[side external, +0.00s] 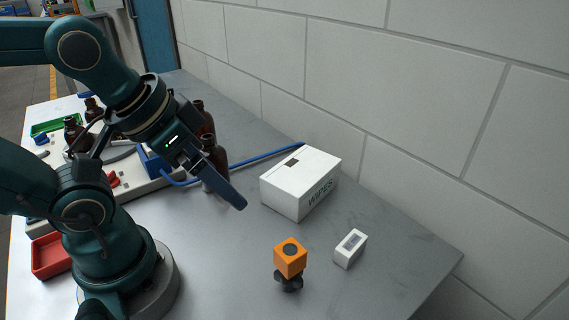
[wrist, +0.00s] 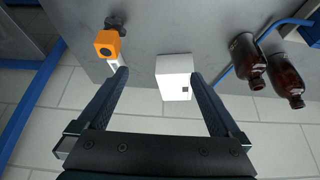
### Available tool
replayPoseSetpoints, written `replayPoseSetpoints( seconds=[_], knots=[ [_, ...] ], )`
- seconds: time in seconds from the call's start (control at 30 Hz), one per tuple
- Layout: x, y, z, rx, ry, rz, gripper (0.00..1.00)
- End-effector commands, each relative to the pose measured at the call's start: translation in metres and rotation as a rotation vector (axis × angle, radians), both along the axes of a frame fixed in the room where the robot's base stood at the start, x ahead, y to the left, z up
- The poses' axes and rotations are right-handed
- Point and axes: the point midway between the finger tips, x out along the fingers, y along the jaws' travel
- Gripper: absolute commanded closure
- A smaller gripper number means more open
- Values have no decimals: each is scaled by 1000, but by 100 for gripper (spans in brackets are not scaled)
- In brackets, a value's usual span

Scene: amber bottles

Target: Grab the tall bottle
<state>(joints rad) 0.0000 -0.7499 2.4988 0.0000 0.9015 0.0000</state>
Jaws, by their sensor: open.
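I cannot tell for sure which bottle is the tall one. My gripper (wrist: 159,74) is open and empty, its fingers wide apart. In the side external view, my gripper (side external: 226,190) points down and right above the table, and the bottles are outside its fingers.
A white wipes box (side external: 300,184) stands right of the gripper. A small white device (side external: 350,248) and an orange cube on a dark knob (side external: 290,259) are in front. More bottles (side external: 74,132), a red tray (side external: 48,258) and a blue hose (side external: 250,162) lie left and behind. A wall borders the table.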

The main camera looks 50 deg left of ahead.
Motion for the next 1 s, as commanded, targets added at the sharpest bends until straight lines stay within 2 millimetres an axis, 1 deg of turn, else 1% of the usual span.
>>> replayPoseSetpoints(
  seconds=[0.07,0.17,0.37,0.47,0.67,0.77,0.97,1.0],
  knots=[
    [1,0,4,0,-3,0,0],
    [1,0,15,0,-5,0,0],
    [1,0,52,0,-7,0,0],
    [11,18,51,109,43,-46,0],
    [35,63,53,355,164,-172,0],
    [49,93,54,497,259,-255,0],
    [78,165,55,779,537,-461,0],
    [82,180,55,826,602,-506,0]
  ],
)
